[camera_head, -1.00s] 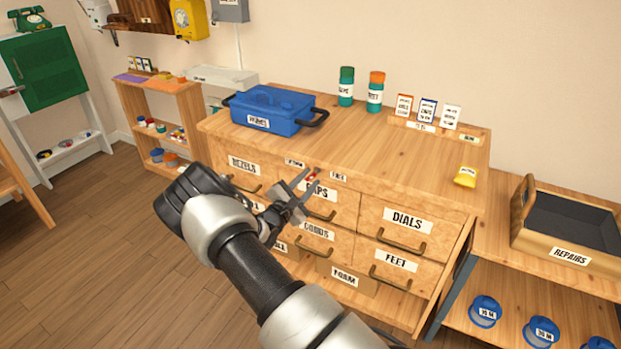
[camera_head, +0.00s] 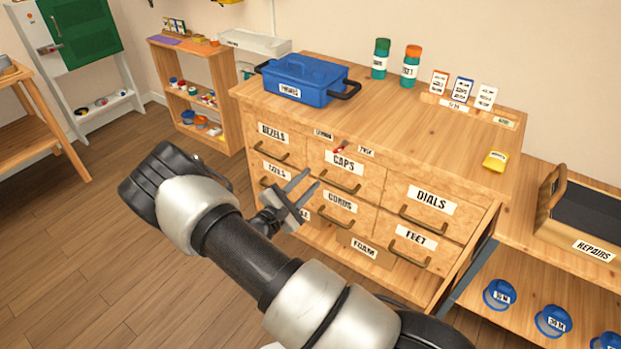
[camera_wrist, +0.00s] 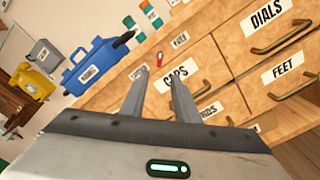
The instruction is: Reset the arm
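My gripper (camera_head: 304,188) is in front of the drawer cabinet (camera_head: 470,150), near the CAPS drawer (camera_head: 345,168) in the head view. Its two fingers are apart with nothing between them. In the wrist view my gripper (camera_wrist: 160,80) also shows open and empty, with the CAPS label (camera_wrist: 176,76) just beyond the fingers. My arm reaches up from the bottom of the head view and is bent at the left. I cannot tell the exact gap between the fingertips and the drawer fronts.
A blue toolbox (camera_head: 300,82) stands on the cabinet top, with two bottles (camera_head: 381,58) behind it. A REPAIRS crate (camera_head: 580,225) sits on the right bench. A small red item (camera_head: 340,147) is at the cabinet's upper front. The floor (camera_head: 110,240) at the left is clear.

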